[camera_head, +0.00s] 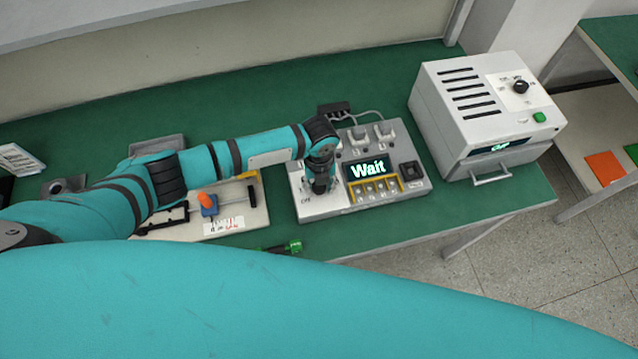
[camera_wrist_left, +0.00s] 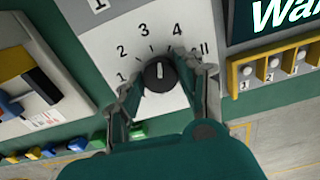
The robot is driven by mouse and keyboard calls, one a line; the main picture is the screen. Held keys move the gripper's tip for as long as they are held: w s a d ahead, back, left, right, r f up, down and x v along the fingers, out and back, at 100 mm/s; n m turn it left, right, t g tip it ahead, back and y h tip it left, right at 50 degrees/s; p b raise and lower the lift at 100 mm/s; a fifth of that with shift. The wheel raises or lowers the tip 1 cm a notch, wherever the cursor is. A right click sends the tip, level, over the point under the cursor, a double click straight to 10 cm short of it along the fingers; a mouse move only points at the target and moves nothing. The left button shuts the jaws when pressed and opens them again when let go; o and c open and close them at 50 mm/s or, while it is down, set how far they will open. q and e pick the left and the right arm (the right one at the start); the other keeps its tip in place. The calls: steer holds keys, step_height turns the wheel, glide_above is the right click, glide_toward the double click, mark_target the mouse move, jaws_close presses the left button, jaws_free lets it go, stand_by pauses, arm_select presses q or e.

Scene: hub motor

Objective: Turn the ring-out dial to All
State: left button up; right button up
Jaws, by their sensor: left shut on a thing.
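The ring-out dial (camera_wrist_left: 158,73) is a round black knob on the grey test panel (camera_head: 390,204). Its scale shows 1, 2, 3, 4 and a partly hidden label ending in "ll". The pale mark on the knob points up, roughly between 3 and 4. My left gripper (camera_wrist_left: 161,82) is shut on the dial, one finger on each side; the right-hand finger covers part of the last label. In the head view my left gripper (camera_head: 319,184) points down at the panel's left part and hides the dial. My right gripper is not in view.
The panel's screen (camera_head: 367,169) reads "Wait", above a yellow-framed row of numbered buttons (camera_head: 376,190). A white box (camera_head: 440,95) with a black knob and green button stands to the right. A fixture board (camera_head: 250,215) lies left, and a green item (camera_head: 292,247) near the front edge.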

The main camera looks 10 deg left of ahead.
arm_select(q)
steer(key=m+b, duration=0.2)
steer(key=m, duration=0.4)
steer(key=shift+m, duration=0.3)
steer(key=m+b, duration=0.2)
steer(key=m, duration=0.3)
steer(key=shift+m+b, duration=0.3)
steer(key=shift+m, duration=0.1)
steer(key=o, duration=1.2)
steer(key=shift+c, duration=0.2)
steer(key=shift+r, duration=0.1)
step_height(320, 180, up, 12)
stand_by(1.3)
